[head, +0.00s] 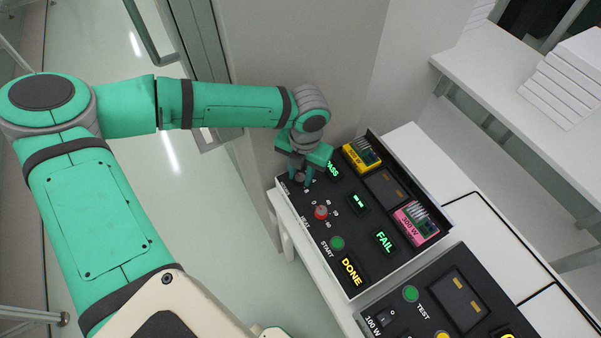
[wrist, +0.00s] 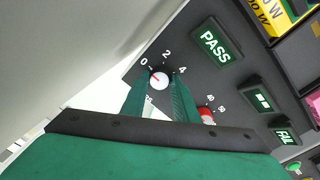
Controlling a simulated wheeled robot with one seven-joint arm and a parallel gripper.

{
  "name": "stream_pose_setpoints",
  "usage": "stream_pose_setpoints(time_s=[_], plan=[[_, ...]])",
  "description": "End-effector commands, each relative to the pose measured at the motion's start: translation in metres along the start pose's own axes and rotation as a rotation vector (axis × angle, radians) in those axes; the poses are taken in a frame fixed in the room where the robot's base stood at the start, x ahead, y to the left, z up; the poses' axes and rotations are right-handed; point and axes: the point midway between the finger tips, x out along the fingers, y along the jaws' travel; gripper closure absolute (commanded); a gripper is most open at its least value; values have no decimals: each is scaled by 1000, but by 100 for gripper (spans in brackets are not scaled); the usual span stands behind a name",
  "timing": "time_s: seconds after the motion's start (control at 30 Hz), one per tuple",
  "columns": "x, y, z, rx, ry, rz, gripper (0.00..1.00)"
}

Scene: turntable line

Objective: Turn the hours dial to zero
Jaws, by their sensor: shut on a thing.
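The hours dial (wrist: 159,81) is a small round knob with a white top and a small red mark, with the numbers 0, 2 and 4 around it. The mark appears to lie toward the upper left, on the 0 side, but it is too small to read exactly. My gripper (wrist: 161,95) has one green finger on each side of the dial and is shut on it. In the head view my gripper (head: 303,172) reaches down onto the far left corner of the black control panel (head: 318,238) and mostly hides the dial.
A red heat dial (head: 321,212) stands close beside my gripper, with a green START button (head: 337,243) beyond it. Lit PASS (wrist: 216,45), FAIL (head: 384,241) and DONE (head: 351,271) signs are on the panel. A grey wall (head: 290,50) rises behind.

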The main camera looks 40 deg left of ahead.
Motion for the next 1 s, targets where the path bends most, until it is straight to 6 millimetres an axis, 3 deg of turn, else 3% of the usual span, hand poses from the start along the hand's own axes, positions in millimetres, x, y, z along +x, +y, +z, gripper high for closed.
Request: stream_pose_setpoints(time_s=[0.1, 0.13, 0.2, 0.57, 0.73, 1.0], plan=[[0, 0, 2, -1, -6, 0, 95], [0, 0, 2, 0, -6, 0, 68], [0, 0, 2, 0, -5, 0, 54], [-4, 1, 1, 0, -3, 1, 54], [-25, 1, 1, 0, -5, 2, 54], [-76, 1, 2, 0, -5, 2, 54]])
